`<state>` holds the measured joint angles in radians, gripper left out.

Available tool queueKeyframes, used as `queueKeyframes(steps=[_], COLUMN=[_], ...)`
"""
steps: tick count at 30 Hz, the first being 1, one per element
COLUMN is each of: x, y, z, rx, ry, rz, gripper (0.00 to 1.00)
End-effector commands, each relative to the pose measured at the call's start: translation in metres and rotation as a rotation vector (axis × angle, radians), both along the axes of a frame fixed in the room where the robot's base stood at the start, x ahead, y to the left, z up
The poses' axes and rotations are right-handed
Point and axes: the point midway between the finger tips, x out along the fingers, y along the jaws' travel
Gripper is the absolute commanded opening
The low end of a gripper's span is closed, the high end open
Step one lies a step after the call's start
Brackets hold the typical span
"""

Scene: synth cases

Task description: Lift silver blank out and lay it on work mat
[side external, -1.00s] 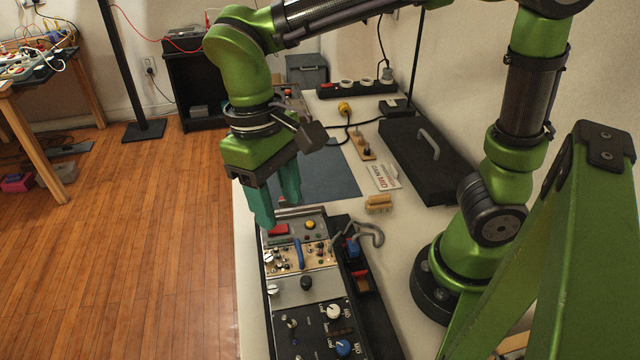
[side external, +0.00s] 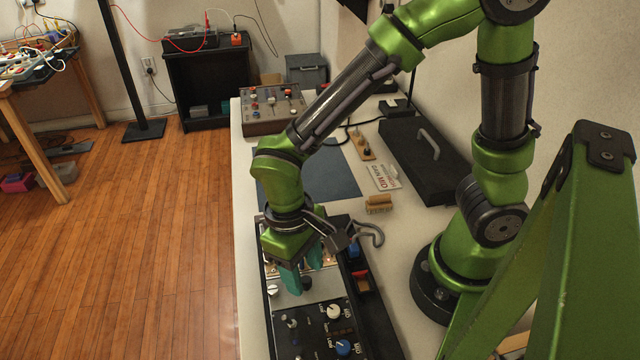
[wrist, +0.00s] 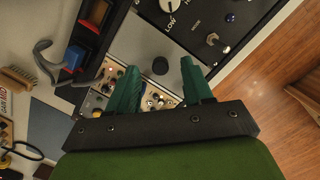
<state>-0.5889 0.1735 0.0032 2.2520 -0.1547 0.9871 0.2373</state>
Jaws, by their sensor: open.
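The silver blank (side external: 322,289) is a plain silver panel with a black knob (side external: 306,284), lying in the black case among other modules. In the wrist view the silver blank (wrist: 147,43) and its knob (wrist: 160,66) show ahead of my fingers. My gripper (side external: 303,273) is open and empty, pointing down over the silver blank, with its teal fingers near the knob. In the wrist view my gripper (wrist: 159,68) has one finger on each side of the knob; I cannot tell if they touch it. The blue-grey work mat (side external: 335,176) lies flat behind the case, partly hidden by my arm.
A black module (side external: 320,326) with knobs adjoins the blank at the front. A side tray (side external: 361,282) with red and blue items and a grey cable (side external: 371,232) lie right of the case. A wooden brush (side external: 378,203) and black lid (side external: 425,160) lie beyond.

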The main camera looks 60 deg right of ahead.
Motion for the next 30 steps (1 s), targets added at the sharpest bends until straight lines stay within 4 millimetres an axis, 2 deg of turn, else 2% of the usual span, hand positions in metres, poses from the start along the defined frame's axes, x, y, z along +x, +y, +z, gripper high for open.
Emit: queueKeyframes(steps=[3,11,21,30], x=[-0.0019,-0.0019,-0.0017,-0.0016], y=[0.0003,0.0005,0.0005,0.0006], z=[-0.0117,-0.0138,-0.0135,-0.0134], rx=[0.000,0.001,0.001,0.001], ry=[0.002,-0.001,-0.001,-0.001], rz=[0.000,0.000,0.000,0.000], gripper=[0.50,0.50,0.00,0.00])
